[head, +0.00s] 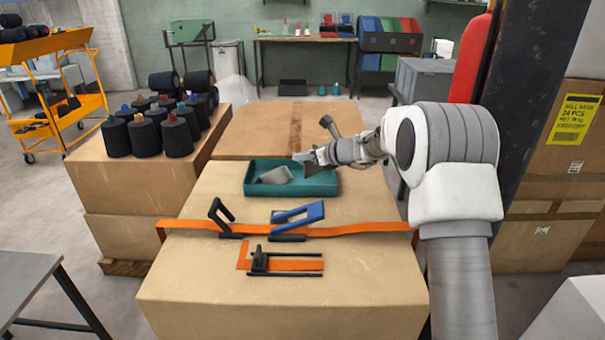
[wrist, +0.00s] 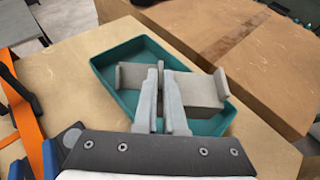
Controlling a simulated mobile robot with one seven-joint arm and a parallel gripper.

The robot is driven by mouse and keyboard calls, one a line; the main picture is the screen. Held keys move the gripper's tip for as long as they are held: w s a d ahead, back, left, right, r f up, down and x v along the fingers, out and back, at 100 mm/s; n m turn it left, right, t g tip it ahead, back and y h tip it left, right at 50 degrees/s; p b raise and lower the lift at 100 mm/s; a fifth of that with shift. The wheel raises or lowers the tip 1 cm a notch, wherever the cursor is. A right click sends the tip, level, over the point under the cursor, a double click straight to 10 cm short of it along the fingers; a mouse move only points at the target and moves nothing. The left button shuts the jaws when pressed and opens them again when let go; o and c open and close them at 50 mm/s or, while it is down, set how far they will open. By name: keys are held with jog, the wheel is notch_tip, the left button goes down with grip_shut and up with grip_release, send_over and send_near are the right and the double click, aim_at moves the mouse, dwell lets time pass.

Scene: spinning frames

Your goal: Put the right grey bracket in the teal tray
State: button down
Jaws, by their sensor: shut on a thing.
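The teal tray (head: 322,186) stands on the cardboard box top in the head view, and its rim shows in the wrist view (wrist: 105,61). One grey bracket (head: 273,176) lies in the tray, left of centre; a grey piece shows left of my fingers in the wrist view (wrist: 131,76). My gripper (head: 305,160) is over the tray's back right part. In the wrist view its fingers (wrist: 161,72) are shut on a grey bracket (wrist: 203,90), which extends right of them within the tray's outline. The fingers hide part of it. Whether it touches the tray floor is unclear.
An orange strap (head: 345,230) crosses the box in front of the tray, with a black clamp (head: 222,218) and a blue-handled one (head: 298,213). Another black fixture (head: 280,262) lies nearer. Dark spools (head: 177,137) stand on boxes to the left.

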aim_at(306, 168)
jog(key=shift+f+b, duration=0.8)
jog(key=shift+f, duration=1.15)
jog(key=shift+f, duration=0.3)
jog(key=c, duration=1)
grip_release()
jog(key=shift+r, duration=0.1)
jog(key=shift+r, duration=0.1)
